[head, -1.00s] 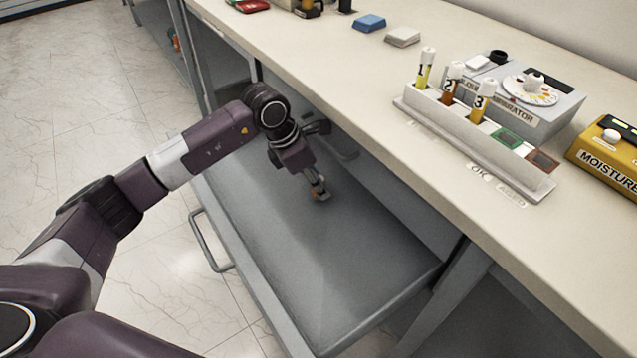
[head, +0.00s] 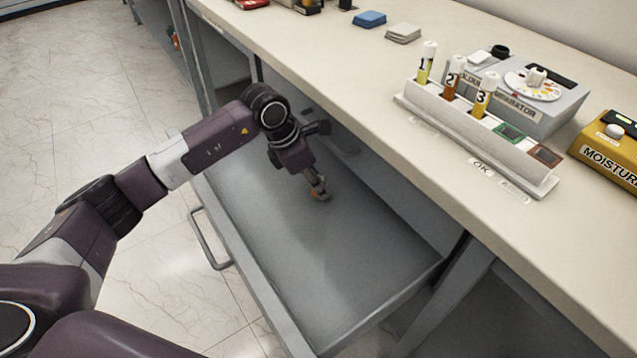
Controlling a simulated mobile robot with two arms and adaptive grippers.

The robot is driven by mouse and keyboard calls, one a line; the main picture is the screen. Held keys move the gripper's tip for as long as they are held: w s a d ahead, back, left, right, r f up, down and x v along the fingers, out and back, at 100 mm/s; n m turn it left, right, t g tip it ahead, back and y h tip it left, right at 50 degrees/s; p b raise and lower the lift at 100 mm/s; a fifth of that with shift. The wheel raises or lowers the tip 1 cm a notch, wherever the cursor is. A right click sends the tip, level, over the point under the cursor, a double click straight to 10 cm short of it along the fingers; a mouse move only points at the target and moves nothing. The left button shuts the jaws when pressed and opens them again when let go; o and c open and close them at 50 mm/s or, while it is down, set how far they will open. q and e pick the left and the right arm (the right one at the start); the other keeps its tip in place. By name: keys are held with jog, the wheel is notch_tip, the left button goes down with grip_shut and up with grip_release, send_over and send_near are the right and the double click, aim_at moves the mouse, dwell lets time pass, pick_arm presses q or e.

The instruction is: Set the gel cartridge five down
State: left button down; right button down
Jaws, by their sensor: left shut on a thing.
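My left gripper (head: 320,194) is low inside the open grey drawer (head: 290,270), pointing down near the drawer's floor. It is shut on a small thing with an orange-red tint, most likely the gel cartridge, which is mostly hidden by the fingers. I cannot tell whether the cartridge touches the drawer floor. No number shows on it. My right gripper is out of view.
The bench top (head: 400,120) overhangs the drawer's right side. On it stand a white rack (head: 480,140) with numbered vials, a grey comparator (head: 530,100) and a yellow moisture box (head: 608,150). The drawer's near part is bare. A handle (head: 210,242) sticks out at its left.

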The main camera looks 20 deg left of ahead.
pick_arm(q)
jog(key=c, duration=1.6)
grip_release()
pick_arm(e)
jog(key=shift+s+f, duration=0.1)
pick_arm(q)
jog(key=shift+r, duration=0.2)
jog(key=shift+a+r+p, duration=0.25)
jog(key=shift+r+p, duration=0.35)
jog(key=shift+r, duration=0.55)
jog(key=s+a, duration=0.2)
jog(key=a, duration=0.1)
jog(key=s+a, duration=0.5)
jog(key=a, duration=0.1)
jog(key=shift+s+a+f, duration=0.2)
jog(key=shift+s+a, duration=0.05)
jog(key=shift+s, duration=0.05)
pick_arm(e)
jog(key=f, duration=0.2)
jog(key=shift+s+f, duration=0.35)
